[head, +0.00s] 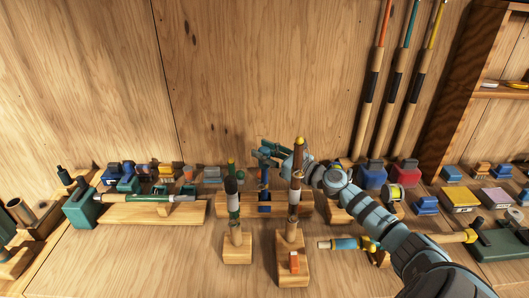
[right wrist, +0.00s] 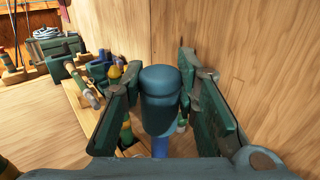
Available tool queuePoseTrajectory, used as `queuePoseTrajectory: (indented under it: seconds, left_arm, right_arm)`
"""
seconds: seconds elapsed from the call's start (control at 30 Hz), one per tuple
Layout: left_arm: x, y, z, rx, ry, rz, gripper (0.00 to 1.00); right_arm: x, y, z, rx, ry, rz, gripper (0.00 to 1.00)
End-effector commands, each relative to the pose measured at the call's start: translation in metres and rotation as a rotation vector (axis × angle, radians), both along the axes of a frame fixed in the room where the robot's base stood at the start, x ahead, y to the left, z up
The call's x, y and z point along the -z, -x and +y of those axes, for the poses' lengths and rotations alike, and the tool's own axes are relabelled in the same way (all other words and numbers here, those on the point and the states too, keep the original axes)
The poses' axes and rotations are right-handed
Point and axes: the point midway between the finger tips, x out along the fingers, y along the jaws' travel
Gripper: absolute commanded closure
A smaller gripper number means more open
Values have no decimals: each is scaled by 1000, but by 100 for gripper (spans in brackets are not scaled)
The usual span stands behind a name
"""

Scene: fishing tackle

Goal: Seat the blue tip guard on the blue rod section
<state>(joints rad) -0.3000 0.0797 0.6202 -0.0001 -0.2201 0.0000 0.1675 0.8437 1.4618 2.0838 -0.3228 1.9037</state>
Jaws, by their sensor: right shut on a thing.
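My right gripper (head: 268,152) is at the middle of the bench, over the long wooden stand, partly behind an upright brown rod with a yellow top. In the right wrist view its two green-padded fingers (right wrist: 155,92) stand on either side of the dark blue tip guard (right wrist: 160,92) and are shut on it. The guard is upright. The blue rod section (right wrist: 160,147) shows straight below the guard, in line with it; it also shows below the gripper in the head view (head: 263,177). I cannot tell how far the guard sits over the rod end. My left gripper is not in view.
A green-and-black upright rod (head: 232,198) stands left of the gripper, and the brown rod (head: 296,175) stands close on the right. Small coloured boxes line the back of the bench. Tall rods (head: 373,80) lean on the back wall.

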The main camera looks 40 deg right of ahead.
Motion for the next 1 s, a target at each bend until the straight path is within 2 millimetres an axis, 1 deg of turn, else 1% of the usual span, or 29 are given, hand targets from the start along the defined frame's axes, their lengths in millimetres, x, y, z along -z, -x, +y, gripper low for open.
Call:
queuePoseTrajectory:
  seconds: [0.63, 0.67, 0.7, 0.8, 1.0]
  left_arm:
    - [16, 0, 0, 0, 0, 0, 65]
    - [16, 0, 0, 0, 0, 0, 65]
    - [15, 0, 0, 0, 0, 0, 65]
    - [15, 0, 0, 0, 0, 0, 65]
    - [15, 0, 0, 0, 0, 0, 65]
  right_arm:
    - [18, 0, 0, 0, -1, 0, 87]
    - [17, 0, 0, 0, -1, 0, 69]
    - [16, 0, 0, 0, 0, 0, 63]
    - [16, 0, 0, 0, 0, 0, 49]
    - [16, 0, 0, 0, 0, 0, 49]
